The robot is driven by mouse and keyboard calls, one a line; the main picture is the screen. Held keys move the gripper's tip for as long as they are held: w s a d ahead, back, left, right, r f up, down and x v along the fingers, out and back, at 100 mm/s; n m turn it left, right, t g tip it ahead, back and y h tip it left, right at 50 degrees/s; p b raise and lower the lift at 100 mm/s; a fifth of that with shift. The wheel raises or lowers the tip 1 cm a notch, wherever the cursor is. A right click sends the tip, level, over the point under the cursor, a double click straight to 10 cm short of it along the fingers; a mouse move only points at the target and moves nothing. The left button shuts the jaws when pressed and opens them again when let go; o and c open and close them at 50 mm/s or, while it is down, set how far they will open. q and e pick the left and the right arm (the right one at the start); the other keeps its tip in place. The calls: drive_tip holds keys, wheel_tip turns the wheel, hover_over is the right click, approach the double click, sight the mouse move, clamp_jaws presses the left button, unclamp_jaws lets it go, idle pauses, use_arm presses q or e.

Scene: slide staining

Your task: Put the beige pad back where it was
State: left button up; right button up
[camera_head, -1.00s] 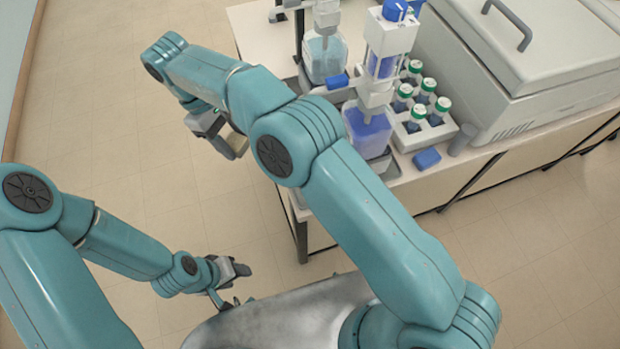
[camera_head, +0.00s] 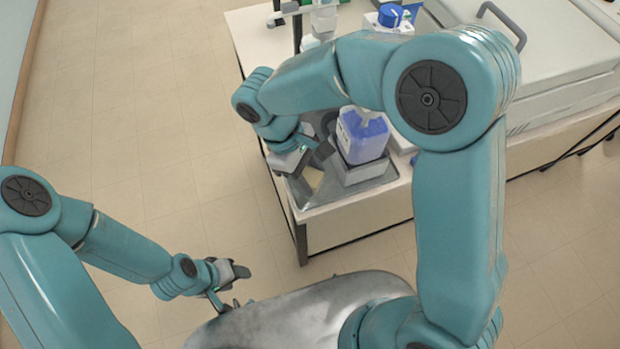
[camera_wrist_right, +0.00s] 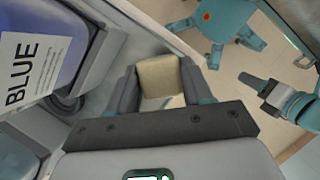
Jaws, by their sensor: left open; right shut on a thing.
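My right gripper (camera_head: 312,166) is over the front left corner of the bench, beside the bottle of blue liquid (camera_head: 361,136). It is shut on the beige pad (camera_wrist_right: 159,78), which sits between its two fingers in the right wrist view. In the head view the pad (camera_head: 313,178) shows only in part. I cannot tell whether the pad touches the surface below. My left gripper (camera_head: 240,272) is open and empty, low over the floor in front of the bench.
The bench has a grey tray (camera_head: 372,187) at its front left, under the bottle's stand. A large grey lidded machine (camera_head: 560,60) stands at the back right. My right arm hides much of the bench. The floor on the left is clear.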

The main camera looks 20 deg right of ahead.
sight(310, 184)
wheel_tip(310, 184, down, 3)
drive_tip(key=shift+w+f+p, duration=0.1)
drive_tip(key=shift+p, duration=0.25)
drive_tip(key=shift+f, duration=0.25)
drive_tip(key=shift+d, duration=0.1)
drive_tip(key=shift+f+b, duration=0.35)
drive_tip(key=shift+f, duration=0.2)
drive_tip(key=o, duration=0.8)
drive_tip(key=shift+o, duration=1.4)
